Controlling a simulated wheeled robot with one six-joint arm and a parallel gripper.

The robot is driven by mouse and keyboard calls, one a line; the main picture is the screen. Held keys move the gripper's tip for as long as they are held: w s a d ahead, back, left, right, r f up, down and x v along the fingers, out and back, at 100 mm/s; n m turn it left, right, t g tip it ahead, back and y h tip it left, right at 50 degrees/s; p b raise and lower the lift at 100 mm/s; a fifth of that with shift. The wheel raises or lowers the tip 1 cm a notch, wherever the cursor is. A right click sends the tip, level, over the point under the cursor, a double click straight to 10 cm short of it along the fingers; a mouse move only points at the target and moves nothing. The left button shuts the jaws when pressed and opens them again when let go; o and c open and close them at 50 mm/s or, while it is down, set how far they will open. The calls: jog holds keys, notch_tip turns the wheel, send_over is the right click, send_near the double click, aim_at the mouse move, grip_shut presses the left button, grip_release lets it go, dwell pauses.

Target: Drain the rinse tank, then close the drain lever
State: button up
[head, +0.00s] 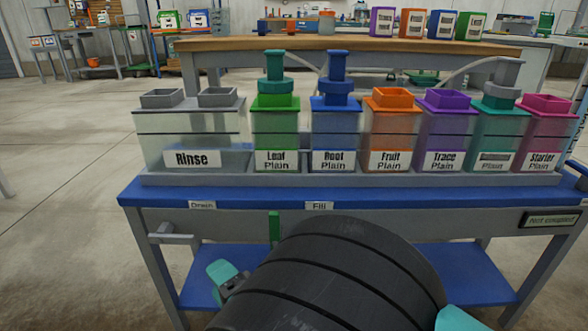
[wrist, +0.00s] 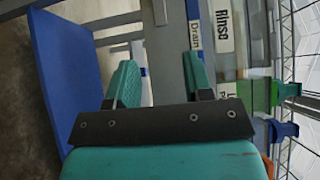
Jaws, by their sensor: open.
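The clear rinse tank (head: 150,130) stands at the left end of the skid; a darker band shows low in it, but I cannot tell the liquid level surely. The Drain label (head: 202,205) is on the skid's front edge. A grey lever (head: 165,235) sticks out below and left of it, roughly level. A green lever (head: 274,228) hangs upright left of the Fill label (head: 319,205). My gripper (wrist: 160,75) is open with nothing visibly held. In the wrist view the Drain label (wrist: 194,36) and Rinse label (wrist: 226,22) lie beyond its fingers. My arm hides part of the skid front.
Several coloured tanks stand right of the rinse tank, such as the green Leaf tank (head: 275,125) and blue Roof-like labelled tank (head: 336,130). A blue lower shelf (head: 465,275) lies under the skid. Open floor (head: 70,180) is at left. A wooden bench (head: 230,44) stands behind.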

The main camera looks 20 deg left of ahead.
aim_at(188, 241)
jog(key=p+x, duration=0.7)
jog(key=x, duration=0.5)
jog(key=shift+w+a+f, duration=0.2)
jog(key=shift+w+a, duration=0.05)
jog(key=shift+w+a+r, duration=0.1)
jog(key=shift+w+a, duration=0.2)
jog(key=shift+a, duration=0.25)
grip_shut()
